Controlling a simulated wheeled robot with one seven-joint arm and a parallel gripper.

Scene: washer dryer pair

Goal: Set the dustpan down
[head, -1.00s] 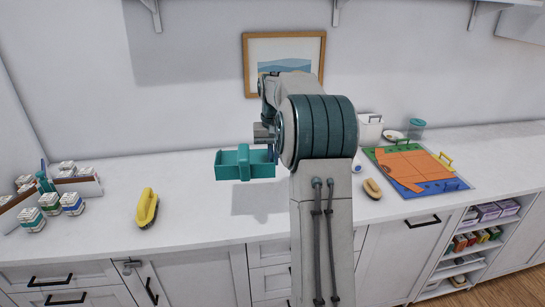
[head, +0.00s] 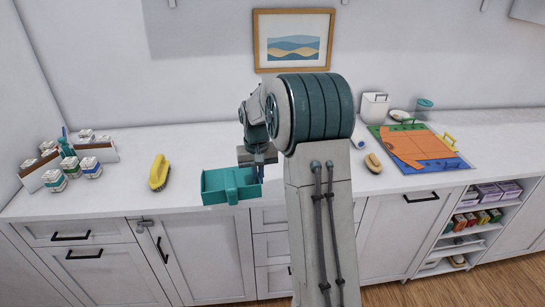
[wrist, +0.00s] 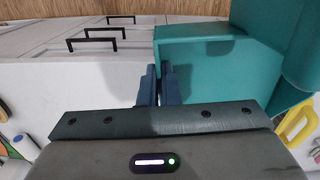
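The teal dustpan (head: 228,187) is a shallow open tray with a raised middle piece. In the head view it is over the front part of the white counter, left of my arm. My gripper (head: 258,160) is at its right end. In the wrist view my gripper's blue fingers (wrist: 158,88) are close together on the near edge of the dustpan (wrist: 205,65), shut on it. My arm hides part of the counter. I cannot tell whether the dustpan's underside touches the counter.
A tan brush (head: 373,163) and a colourful board (head: 425,147) lie right of my arm. The counter between the yellow brush and the dustpan is clear.

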